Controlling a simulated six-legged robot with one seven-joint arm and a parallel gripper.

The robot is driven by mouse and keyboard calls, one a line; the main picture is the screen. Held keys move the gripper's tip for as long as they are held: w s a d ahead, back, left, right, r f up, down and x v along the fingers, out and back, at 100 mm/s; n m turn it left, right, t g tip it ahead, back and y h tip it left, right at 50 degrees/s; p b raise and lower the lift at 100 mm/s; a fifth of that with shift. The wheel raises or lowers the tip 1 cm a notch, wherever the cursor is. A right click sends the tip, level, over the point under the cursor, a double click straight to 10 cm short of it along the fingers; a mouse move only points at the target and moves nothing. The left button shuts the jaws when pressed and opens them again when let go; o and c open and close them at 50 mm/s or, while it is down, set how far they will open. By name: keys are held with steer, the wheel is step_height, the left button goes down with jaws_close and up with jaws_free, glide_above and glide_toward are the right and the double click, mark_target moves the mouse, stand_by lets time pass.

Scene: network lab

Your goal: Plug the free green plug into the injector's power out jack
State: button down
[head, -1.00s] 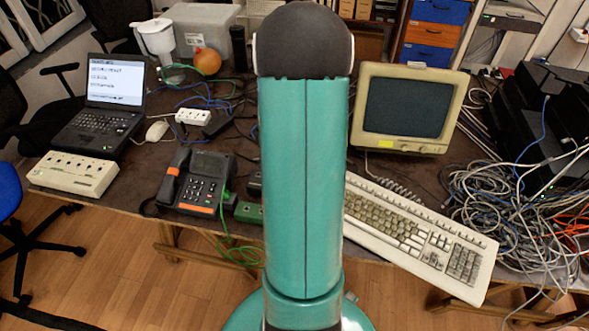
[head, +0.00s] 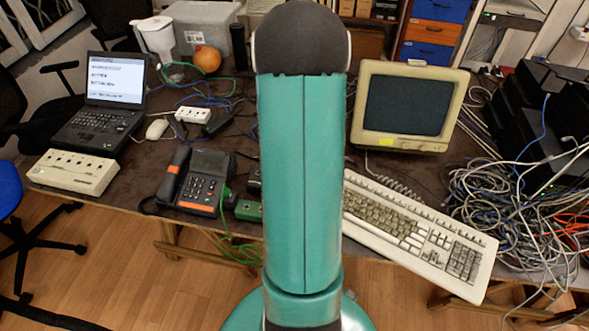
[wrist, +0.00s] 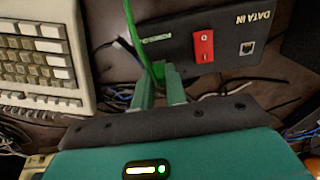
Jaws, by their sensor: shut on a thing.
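In the wrist view my gripper (wrist: 158,88) is shut on the green plug (wrist: 158,71), with a finger on each side. A green cable (wrist: 133,27) runs up from the plug past the injector. The black injector (wrist: 223,65) lies just beyond the fingertips, with a red switch, a DATA IN port and green lettering near the plug. The plug overlaps the injector's near left part in the picture. I cannot tell whether it touches or sits in a jack; the jack is hidden. My arm hides the gripper in the head view.
The cream keyboard (wrist: 40,58) lies left of the gripper in the wrist view. In the head view a desk phone (head: 203,183) and a small green box (head: 249,210) stand left of my arm. A monitor (head: 405,108) and tangled cables (head: 500,195) are at right.

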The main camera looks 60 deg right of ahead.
steer(key=shift+f, duration=0.3)
stand_by(0.4)
steer(key=c, duration=1.3)
jaws_free()
steer(key=shift+c, duration=0.2)
step_height(320, 180, up, 14)
steer(key=shift+f, duration=0.1)
